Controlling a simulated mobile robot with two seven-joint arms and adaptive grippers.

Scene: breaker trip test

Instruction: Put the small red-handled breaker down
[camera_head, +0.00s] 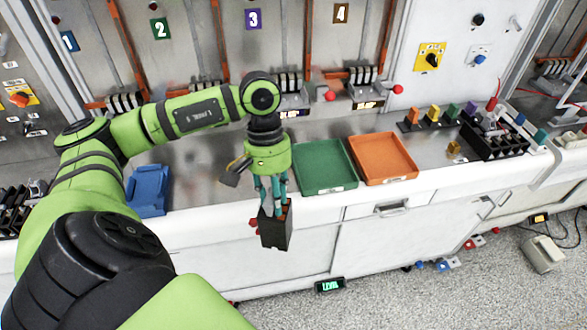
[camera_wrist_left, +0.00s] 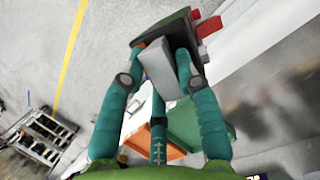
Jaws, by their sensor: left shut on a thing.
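My left gripper (camera_head: 272,197) is shut on a small dark breaker (camera_head: 276,231) and holds it in the air in front of the counter's front edge. Red bits show at the breaker's left side in the head view. In the wrist view the breaker (camera_wrist_left: 198,62) sits between the teal fingers, with red parts sticking out on its right. A green tray (camera_head: 325,187) lies on the counter just right of the gripper. An orange tray (camera_head: 387,178) lies beside it, farther right. Both trays look empty. My right gripper is not in view.
A blue holder (camera_head: 149,188) stands on the counter to the left. A black rack (camera_head: 497,137) with several coloured parts stands at the right. Numbered panels with red-knobbed levers (camera_head: 330,96) line the back. The counter's front strip below the trays is clear.

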